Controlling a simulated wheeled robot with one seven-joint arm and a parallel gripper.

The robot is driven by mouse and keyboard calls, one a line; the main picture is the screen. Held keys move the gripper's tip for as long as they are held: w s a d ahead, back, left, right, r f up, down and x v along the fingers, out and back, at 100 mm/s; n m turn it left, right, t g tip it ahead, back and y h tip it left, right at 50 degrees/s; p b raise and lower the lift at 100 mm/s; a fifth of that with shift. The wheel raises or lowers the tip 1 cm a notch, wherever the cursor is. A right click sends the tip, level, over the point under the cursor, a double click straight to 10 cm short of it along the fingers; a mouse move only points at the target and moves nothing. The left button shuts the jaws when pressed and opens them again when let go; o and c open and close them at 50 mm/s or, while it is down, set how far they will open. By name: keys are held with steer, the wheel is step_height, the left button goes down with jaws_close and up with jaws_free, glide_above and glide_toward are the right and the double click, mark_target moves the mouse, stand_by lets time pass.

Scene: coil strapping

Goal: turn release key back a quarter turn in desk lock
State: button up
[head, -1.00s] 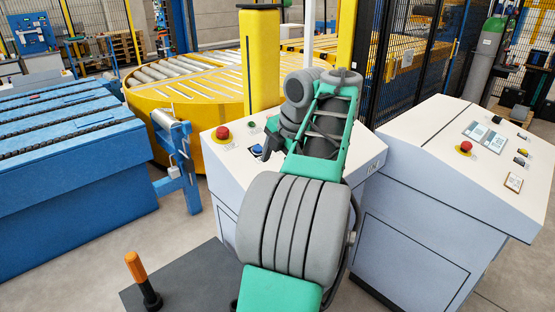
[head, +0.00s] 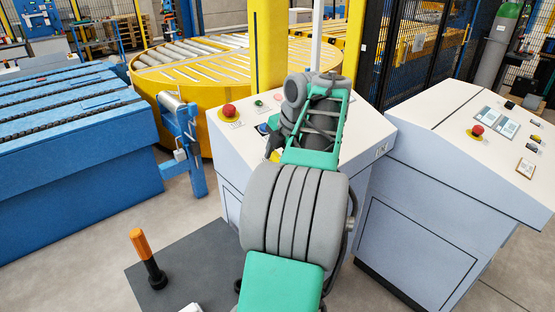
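The near desk (head: 372,122) has a sloped white top over a grey body. On it are a red mushroom button (head: 229,111), a small green button (head: 258,102) and a blue control (head: 262,128) partly covered by my arm. A small yellow piece (head: 274,156) shows at the left edge of my arm, by the desk's front edge; I cannot tell what it is. No key or lock can be made out. My arm's green and grey links cross the desk top. My gripper is hidden behind them, so its fingers and any hold are unseen.
A second desk (head: 450,130) with a red button (head: 477,131) stands at right. A yellow roller turntable (head: 160,85) and yellow post (head: 268,45) are behind. A blue conveyor (head: 80,160) is at left. An orange-topped handle (head: 140,243) stands on a dark plate at front left.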

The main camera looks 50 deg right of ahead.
jaws_close()
stand_by(0.8)
steer(key=shift+f+n+b, duration=0.2)
steer(key=shift+n+b, duration=0.4)
steer(key=shift+b, duration=0.05)
steer(key=shift+n+b, duration=0.75)
steer(key=shift+n, duration=0.35)
steer(key=shift+a+r+n+b, duration=0.1)
steer(key=shift+n+b, duration=0.2)
steer(key=shift+n, duration=0.3)
steer(key=shift+a+r+n+b, duration=0.1)
steer(key=shift+n+b, duration=0.2)
steer(key=shift+n, duration=0.3)
steer(key=shift+d+r, duration=0.1)
steer(key=shift+r, duration=0.1)
